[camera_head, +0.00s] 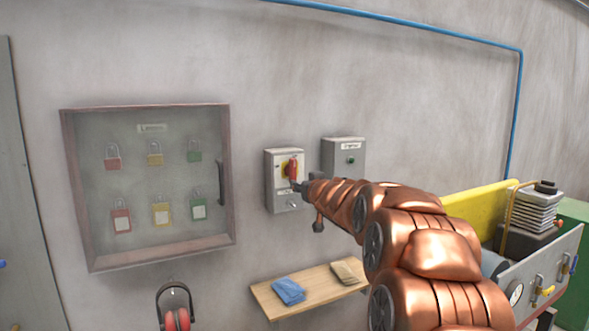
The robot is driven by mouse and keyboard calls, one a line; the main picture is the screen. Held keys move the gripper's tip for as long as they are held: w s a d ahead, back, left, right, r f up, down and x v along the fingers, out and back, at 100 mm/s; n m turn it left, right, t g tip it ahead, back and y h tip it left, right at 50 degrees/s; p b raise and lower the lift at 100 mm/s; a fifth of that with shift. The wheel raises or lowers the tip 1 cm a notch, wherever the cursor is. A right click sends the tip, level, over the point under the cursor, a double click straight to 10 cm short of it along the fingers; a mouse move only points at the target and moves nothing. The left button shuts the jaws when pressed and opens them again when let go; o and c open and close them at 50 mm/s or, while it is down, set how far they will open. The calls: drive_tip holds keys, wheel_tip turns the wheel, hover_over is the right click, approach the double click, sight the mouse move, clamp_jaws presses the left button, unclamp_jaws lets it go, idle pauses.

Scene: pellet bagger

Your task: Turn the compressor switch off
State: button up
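A grey switch box (271,192) is fixed to the wall at the middle of the head view. On its front is a red rotary handle (292,166) over a yellow plate, and the handle looks roughly upright. A small label and a round silvery part sit lower on the box. My gripper (299,187) is at the end of my copper-coloured arm, which reaches in from the lower right. Its tip overlaps the box front just below the red handle. I cannot tell whether it touches. The fingers are too small and hidden to judge their opening.
A second grey box (343,155) with a green button hangs to the right. A padlock cabinet (147,262) is at left, with red ear defenders (177,319) below. A wooden shelf (312,291) holds cloths. Machinery with a yellow guard (478,210) stands at right.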

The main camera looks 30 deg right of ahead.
sight(294, 169)
drive_tip(key=shift+w+d+r+n+t+y+p, duration=0.3)
drive_tip(key=shift+w+d+r+y+p, duration=0.15)
drive_tip(key=shift+w, duration=1.15)
drive_tip(key=shift+w+d+r+n+t+y+p, duration=0.3)
drive_tip(key=shift+w+d, duration=0.2)
drive_tip(key=shift+w, duration=1.15)
drive_tip(key=shift+w+d+r+n+t+y+p, duration=0.3)
drive_tip(key=shift+w+d+y+p, duration=0.15)
drive_tip(key=shift+w, duration=1.15)
drive_tip(key=shift+c, duration=0.2)
clamp_jaws()
